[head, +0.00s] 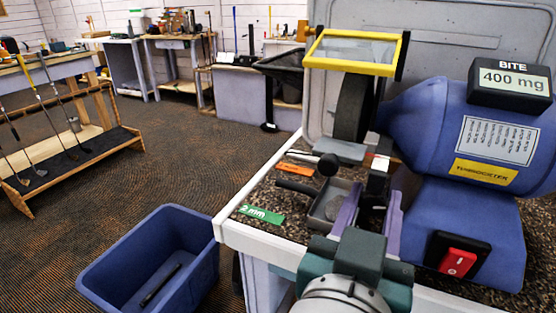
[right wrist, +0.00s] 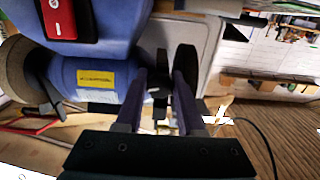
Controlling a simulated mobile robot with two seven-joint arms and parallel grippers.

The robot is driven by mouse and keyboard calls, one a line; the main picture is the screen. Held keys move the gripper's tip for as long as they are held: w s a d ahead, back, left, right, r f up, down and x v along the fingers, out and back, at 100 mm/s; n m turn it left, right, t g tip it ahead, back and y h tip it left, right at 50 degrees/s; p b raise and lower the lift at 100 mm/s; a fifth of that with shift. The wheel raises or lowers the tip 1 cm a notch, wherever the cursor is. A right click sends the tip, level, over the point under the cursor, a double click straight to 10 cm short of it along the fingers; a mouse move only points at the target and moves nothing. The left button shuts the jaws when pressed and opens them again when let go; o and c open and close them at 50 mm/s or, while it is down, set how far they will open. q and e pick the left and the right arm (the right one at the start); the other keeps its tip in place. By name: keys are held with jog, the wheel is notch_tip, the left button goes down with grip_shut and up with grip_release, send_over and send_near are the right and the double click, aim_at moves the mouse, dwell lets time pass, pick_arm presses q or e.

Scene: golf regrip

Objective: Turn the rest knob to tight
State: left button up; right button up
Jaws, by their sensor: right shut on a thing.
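The blue bench grinder (head: 435,125) stands on the bench at the right in the head view. Its grey tool rest (head: 340,152) sits below the dark wheel (head: 354,105). My right gripper (head: 372,205) reaches in from the bottom, its purple fingers on either side of a small dark part below the rest. The right wrist view shows this dark part, apparently the rest knob (right wrist: 159,93), between the fingertips. The gripper is shut on it. The fingers hide much of the knob, and I cannot read its setting. My left gripper is out of view.
A black lever with a ball end (head: 328,165) and a small grey tray (head: 333,203) lie close left of the fingers. A green "2 mm" label (head: 261,215) is on the bench top. A blue bin (head: 160,258) stands on the floor at left, beside open carpet.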

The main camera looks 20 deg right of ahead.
grip_shut()
jog(key=shift+m, duration=0.8)
jog(key=o, duration=0.6)
grip_release()
